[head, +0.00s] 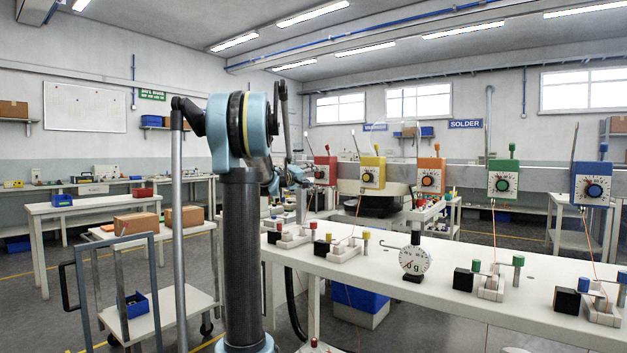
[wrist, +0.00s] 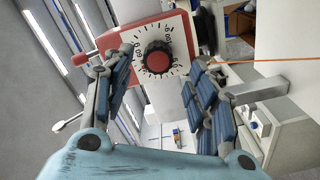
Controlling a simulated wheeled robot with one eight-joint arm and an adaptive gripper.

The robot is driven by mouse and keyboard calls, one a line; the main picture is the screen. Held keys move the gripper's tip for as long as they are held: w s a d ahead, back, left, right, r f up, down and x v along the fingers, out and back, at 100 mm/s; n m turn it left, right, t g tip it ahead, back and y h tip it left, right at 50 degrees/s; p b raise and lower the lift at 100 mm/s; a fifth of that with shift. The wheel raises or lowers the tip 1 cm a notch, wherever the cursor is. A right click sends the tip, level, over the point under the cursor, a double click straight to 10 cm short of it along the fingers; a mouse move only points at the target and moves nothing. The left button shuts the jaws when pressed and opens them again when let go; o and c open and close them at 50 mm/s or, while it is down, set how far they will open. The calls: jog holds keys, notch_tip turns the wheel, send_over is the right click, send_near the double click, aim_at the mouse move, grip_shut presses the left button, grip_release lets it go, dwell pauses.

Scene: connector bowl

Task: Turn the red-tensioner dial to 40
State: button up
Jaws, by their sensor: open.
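The red tensioner (head: 325,171) hangs at the left end of the row of coloured tensioners in the head view, partly behind my arm. In the wrist view the red tensioner (wrist: 108,42) is close, turned on its side, with a white scale plate and a dark dial with a red centre (wrist: 158,59). My gripper (wrist: 166,80) is open, with one blue-padded finger on each side of the dial in the picture. The fingers look apart from the dial, and nothing is between them. The dial's exact reading is too small to tell.
Yellow (head: 372,173), orange (head: 431,176), green (head: 503,180) and blue (head: 591,184) tensioners hang along the same rail. The white bench (head: 450,262) below carries several fixtures and a round gauge (head: 415,261). A cart (head: 165,305) stands at the left.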

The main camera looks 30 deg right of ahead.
jog(key=v, duration=0.7)
jog(key=shift+a, duration=0.3)
jog(key=s+a+f+g+y, duration=0.2)
jog(key=s+a+f+y, duration=0.6)
jog(key=s+a+f, duration=1.1)
jog(key=s+a+f+n+g+y, duration=0.1)
jog(key=s+a+f+y, duration=0.7)
jog(key=s+a+f, duration=1.1)
jog(key=a+f+g, duration=0.1)
jog(key=a+f, duration=0.1)
jog(key=a, duration=0.1)
jog(key=shift+f+n+g+y, duration=0.3)
jog(key=shift+f+g, duration=0.05)
jog(key=shift+g, duration=0.05)
jog(key=shift+a, duration=0.15)
